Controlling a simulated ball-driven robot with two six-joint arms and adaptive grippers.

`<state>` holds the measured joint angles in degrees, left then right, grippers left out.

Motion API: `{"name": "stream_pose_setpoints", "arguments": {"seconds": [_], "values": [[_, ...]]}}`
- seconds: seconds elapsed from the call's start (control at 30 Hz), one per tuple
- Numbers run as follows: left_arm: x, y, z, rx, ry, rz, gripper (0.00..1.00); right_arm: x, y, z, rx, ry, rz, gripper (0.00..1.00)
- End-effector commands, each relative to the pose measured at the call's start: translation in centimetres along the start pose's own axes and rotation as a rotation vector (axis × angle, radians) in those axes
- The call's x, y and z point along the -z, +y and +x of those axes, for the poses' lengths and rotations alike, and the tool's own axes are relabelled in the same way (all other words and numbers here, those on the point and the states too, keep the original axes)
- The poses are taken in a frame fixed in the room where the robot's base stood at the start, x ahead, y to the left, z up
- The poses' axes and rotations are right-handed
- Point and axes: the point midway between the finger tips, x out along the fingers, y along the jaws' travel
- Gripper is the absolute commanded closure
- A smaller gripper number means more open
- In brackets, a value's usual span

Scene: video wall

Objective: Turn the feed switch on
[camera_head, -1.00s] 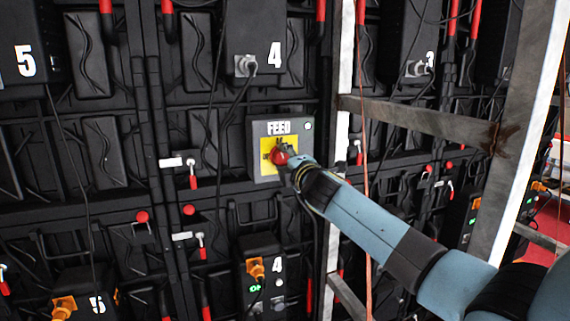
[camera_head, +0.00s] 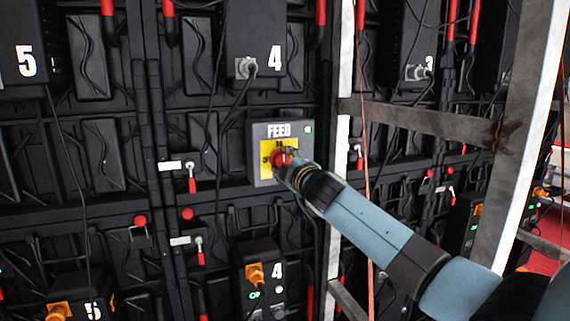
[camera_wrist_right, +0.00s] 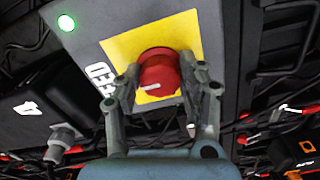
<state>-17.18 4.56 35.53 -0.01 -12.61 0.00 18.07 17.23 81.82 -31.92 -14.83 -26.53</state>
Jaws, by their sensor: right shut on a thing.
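The feed switch is a red knob (camera_head: 281,158) on a yellow plate (camera_head: 266,160), set in a grey box (camera_head: 263,130) marked FEED. A small lamp (camera_head: 308,128) at the box's upper right glows green; the lamp (camera_wrist_right: 66,22) also glows in the right wrist view. My right gripper (camera_head: 290,155) is at the knob, its arm coming from the lower right. In the right wrist view, the gripper (camera_wrist_right: 160,85) has its fingers on both sides of the red knob (camera_wrist_right: 159,72), shut on it. My left gripper is not in view.
A metal frame with a grey crossbar (camera_head: 420,119) and white-edged uprights stands right of the FEED box, near my right arm. Black panels with hanging cables, red handles and numbered boxes, such as a box marked 4 (camera_head: 256,45), surround it.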

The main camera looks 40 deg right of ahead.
Motion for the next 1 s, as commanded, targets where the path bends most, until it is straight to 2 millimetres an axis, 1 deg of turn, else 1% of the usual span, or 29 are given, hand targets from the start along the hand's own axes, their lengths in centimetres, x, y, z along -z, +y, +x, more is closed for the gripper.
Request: {"name": "stream_pose_setpoints", "arguments": {"seconds": [0.17,0.2,0.37,0.63,0.73,0.87,1.0], "values": [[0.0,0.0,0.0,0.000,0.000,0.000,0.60,-0.1,-0.2,-0.1,0.004,-0.002,0.002,0.92],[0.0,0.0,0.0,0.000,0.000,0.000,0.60,-0.1,-0.2,-0.1,0.004,-0.002,0.002,0.58],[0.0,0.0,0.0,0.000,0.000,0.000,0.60,-0.1,-0.2,0.0,0.003,-0.002,0.001,0.37],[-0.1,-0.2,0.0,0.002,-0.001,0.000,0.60,0.0,-0.1,-0.1,0.001,0.000,0.000,0.37],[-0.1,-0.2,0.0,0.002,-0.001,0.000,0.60,-0.1,-0.2,-0.8,0.002,0.000,-0.001,0.37],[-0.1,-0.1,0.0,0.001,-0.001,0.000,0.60,-0.1,-0.2,-2.9,0.003,0.001,-0.002,0.37],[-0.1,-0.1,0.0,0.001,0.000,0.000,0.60,-0.1,-0.2,-6.2,0.003,0.001,-0.002,0.37]]}}
